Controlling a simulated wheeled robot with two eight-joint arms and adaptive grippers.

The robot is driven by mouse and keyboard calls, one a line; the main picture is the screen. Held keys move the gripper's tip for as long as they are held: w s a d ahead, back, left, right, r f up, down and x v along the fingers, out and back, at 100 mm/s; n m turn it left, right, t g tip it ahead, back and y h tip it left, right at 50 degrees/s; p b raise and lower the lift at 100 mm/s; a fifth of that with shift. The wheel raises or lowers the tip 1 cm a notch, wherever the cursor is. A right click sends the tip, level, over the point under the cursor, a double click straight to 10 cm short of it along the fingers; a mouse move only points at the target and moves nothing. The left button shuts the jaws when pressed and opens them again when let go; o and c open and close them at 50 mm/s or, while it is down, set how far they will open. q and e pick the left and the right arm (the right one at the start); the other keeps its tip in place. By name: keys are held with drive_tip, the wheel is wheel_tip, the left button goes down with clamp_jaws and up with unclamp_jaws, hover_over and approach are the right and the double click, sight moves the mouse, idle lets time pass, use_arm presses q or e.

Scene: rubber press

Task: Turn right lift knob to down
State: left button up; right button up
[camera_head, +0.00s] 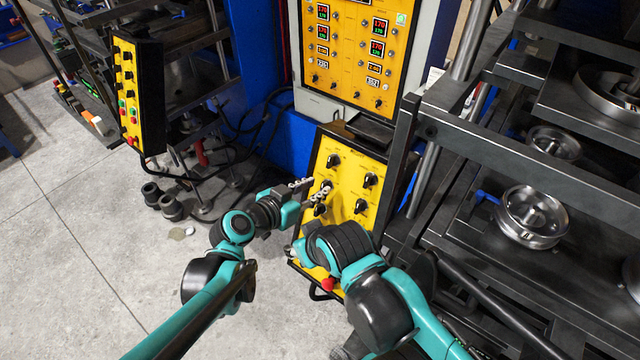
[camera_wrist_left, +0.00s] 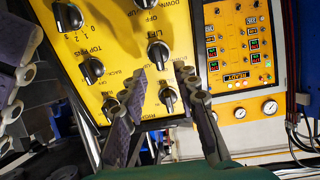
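The tilted yellow control panel (camera_head: 345,175) in the head view carries several black knobs. My left gripper (camera_head: 315,187) is in front of its left part. In the left wrist view, my left gripper's fingers (camera_wrist_left: 162,76) are spread apart, with a black knob (camera_wrist_left: 168,98) showing between them; contact cannot be told. Another black knob (camera_wrist_left: 158,54), near a LIFT label, shows just beyond the fingertips. Which knob is the right lift one is not clear. My right arm reaches in front of the panel's lower part and hides it. Grey finger parts show at the left wrist view's left edge.
A taller yellow panel (camera_head: 347,45) with red and green displays stands behind. Another yellow control box (camera_head: 127,95) hangs at left. The press frame with metal wheels (camera_head: 532,215) fills the right. The floor at left is mostly clear, with dark cylinders (camera_head: 172,206) near the machine.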

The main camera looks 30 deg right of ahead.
sight(322, 184)
use_arm(q)
drive_tip(key=shift+x, duration=1.15)
drive_tip(key=shift+w+d+f, duration=0.15)
drive_tip(key=shift+w+d, duration=0.1)
drive_tip(key=shift+d, duration=0.05)
drive_tip(key=shift+s, duration=0.1)
clamp_jaws()
